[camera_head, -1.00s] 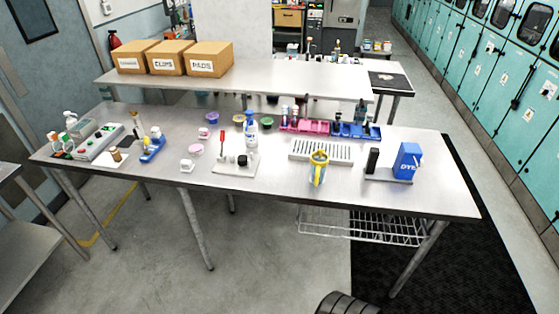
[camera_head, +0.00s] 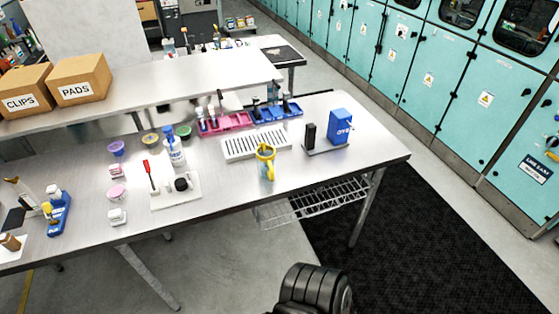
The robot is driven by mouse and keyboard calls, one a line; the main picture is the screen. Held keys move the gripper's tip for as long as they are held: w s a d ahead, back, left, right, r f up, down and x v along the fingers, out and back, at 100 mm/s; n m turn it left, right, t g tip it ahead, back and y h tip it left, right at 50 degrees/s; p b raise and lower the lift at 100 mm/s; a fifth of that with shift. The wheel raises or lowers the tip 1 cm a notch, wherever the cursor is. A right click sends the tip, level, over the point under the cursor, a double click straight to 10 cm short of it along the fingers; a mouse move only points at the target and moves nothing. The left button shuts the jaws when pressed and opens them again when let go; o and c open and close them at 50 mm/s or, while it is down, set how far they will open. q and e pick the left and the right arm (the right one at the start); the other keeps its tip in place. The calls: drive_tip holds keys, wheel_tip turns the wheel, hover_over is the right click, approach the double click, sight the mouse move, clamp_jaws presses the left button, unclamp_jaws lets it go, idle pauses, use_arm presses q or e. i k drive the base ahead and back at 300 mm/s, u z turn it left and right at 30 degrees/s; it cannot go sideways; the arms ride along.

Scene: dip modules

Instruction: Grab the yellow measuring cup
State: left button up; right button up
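The yellow measuring cup (camera_head: 266,164) stands upright near the front edge of the metal table (camera_head: 330,170). Its handle faces toward me, and it looks partly clear with a yellow rim. It sits just in front of a white slotted rack. Neither of my grippers is in view. A black ribbed part at the bottom of the picture appears to be part of my own body.
The white slotted rack (camera_head: 256,143) lies behind the cup. A blue box (camera_head: 340,126) and a black block (camera_head: 310,136) stand to its right. A white board (camera_head: 176,190) with a red-handled tool and a spray bottle (camera_head: 174,147) are to its left. A wire shelf (camera_head: 312,200) hangs below the table.

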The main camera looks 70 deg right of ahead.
sight(266, 155)
drive_tip(key=z, duration=0.85)
drive_tip(key=i, duration=0.75)
drive_tip(key=z, duration=0.9)
